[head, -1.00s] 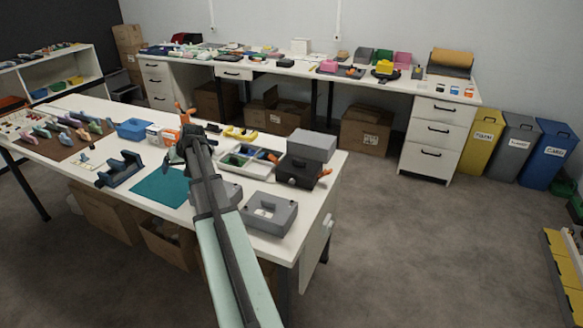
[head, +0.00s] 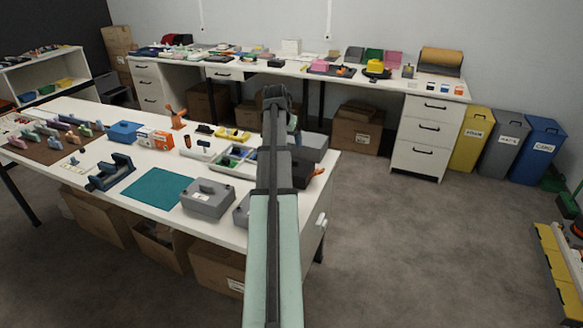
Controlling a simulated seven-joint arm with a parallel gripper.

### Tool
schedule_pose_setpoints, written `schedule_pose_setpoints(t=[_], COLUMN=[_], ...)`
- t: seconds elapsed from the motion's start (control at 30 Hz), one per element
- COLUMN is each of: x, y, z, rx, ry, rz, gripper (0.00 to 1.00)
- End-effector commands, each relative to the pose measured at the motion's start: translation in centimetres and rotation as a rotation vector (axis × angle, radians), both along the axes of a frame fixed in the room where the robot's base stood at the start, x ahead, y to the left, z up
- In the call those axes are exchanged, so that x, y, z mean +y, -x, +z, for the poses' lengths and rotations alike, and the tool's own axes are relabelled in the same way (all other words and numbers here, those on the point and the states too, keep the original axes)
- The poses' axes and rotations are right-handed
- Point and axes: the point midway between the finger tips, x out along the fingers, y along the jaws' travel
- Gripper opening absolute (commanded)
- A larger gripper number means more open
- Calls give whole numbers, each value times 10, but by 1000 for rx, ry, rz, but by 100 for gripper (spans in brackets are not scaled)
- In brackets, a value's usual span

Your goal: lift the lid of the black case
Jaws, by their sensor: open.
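The black case (head: 302,173) stands near the right end of the near white table. My arm hides its left part, and its lid cannot be made out clearly. A grey box (head: 314,148) shows right behind or on top of it; I cannot tell which. My gripper (head: 276,94) is open, at the far end of my raised arm. In the picture it appears above and left of the black case, and nothing shows held in it. Its fingertips are small and hard to make out.
A grey case (head: 207,199) stands at the table's front edge, beside a teal mat (head: 157,188). Another grey case (head: 240,211) is mostly behind my arm. A divided tray (head: 236,160) lies left of the arm. An orange-tipped tool (head: 318,172) sits at the black case's right.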

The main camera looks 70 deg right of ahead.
Motion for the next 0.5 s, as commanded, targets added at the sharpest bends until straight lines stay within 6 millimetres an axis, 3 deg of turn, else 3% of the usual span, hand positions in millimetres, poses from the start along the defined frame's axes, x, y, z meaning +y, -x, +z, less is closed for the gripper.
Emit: schedule_pose_setpoints(t=[0.3,0.5], x=[-20,-26], y=[-1,-1], z=[-49,-64], rx=[0,-1], ry=[-2,-1], rz=[2,4], gripper=[89,89])
